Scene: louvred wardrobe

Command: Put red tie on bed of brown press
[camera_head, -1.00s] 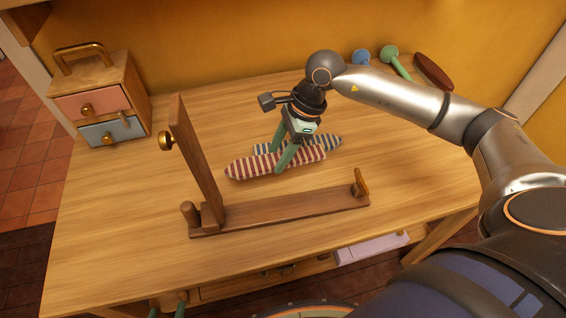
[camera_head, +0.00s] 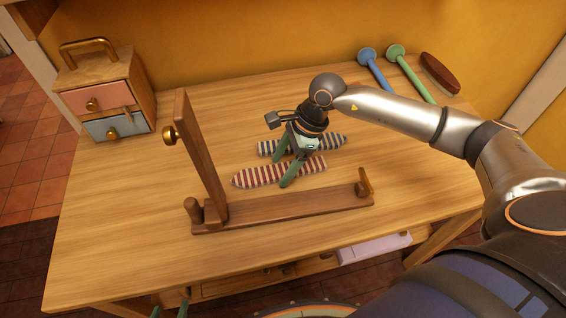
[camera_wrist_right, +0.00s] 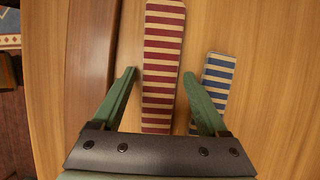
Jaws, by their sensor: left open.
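The red-and-cream striped tie (camera_head: 255,177) lies flat on the table behind the brown press; it also shows in the right wrist view (camera_wrist_right: 162,45). My right gripper (camera_head: 282,173) is open over it, one finger on each side of the tie in the right wrist view (camera_wrist_right: 160,76). A blue striped tie (camera_head: 328,143) lies just behind, close to the right finger. The brown press has a long flat bed (camera_head: 290,208) and a raised upright board (camera_head: 200,155) at its left end. My left gripper (camera_head: 170,309) shows only its green fingertips at the bottom edge, apart from everything.
A small wooden chest with pink and blue drawers (camera_head: 105,100) stands at the back left. A blue brush (camera_head: 368,58), a green brush (camera_head: 398,55) and a brown brush (camera_head: 440,73) lie at the back right. The table's left front (camera_head: 110,240) is clear.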

